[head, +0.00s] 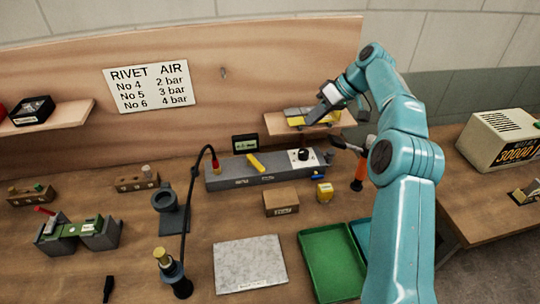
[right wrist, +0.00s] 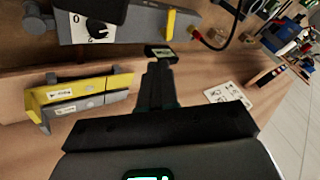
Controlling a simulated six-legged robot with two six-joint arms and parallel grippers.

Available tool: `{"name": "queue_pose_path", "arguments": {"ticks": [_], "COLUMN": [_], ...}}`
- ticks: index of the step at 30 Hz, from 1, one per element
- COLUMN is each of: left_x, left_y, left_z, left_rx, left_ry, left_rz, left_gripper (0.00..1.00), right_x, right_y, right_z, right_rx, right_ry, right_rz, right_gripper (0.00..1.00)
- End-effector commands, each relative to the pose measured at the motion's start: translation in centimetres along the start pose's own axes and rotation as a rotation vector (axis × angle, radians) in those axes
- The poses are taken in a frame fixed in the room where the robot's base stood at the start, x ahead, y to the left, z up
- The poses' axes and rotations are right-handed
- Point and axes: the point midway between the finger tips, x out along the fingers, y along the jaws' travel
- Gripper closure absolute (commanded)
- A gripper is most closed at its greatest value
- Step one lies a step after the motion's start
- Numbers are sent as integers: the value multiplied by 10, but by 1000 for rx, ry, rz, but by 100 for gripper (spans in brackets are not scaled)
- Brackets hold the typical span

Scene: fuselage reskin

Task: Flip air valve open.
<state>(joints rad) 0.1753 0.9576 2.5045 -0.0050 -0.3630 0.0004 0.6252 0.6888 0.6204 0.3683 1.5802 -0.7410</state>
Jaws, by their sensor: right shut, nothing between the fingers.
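The air valve is a yellow lever (head: 256,163) on top of a long grey manifold (head: 225,180) at the back of the bench. The lever lies at a slant across the manifold. In the right wrist view the lever (right wrist: 171,25) stands out on the manifold near the top. My right gripper (head: 322,108) is by the small wall shelf, to the right of and above the manifold. Its fingers (right wrist: 159,72) are shut and empty, apart from the lever. My left gripper is not in view.
A black knob on a white dial (head: 303,155) sits right of the lever; a small display (head: 245,143) stands behind. A hose with a red fitting (head: 214,164) meets the manifold's left end. The shelf (head: 279,127) carries yellow and grey tools. A box (head: 281,202) lies in front.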

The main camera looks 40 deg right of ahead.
Motion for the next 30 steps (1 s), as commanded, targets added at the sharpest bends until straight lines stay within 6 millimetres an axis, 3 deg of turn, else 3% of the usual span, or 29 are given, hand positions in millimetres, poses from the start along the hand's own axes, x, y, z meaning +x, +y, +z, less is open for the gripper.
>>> {"name": "queue_pose_path", "arguments": {"ticks": [5,11,24,30], "left_x": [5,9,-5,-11], "left_y": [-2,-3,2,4], "left_z": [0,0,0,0], "left_rx": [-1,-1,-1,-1], "left_ry": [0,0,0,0], "left_rz": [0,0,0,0], "left_gripper": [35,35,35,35], "right_x": [15,56,151,184], "right_y": [-3,-5,-6,-4], "right_z": [8,10,7,7], "right_rx": [7,4,5,5], "right_ry": [-18,-17,-18,-16], "right_rz": [-9,-8,-9,-8], "right_gripper": [100,100,100,100]}}
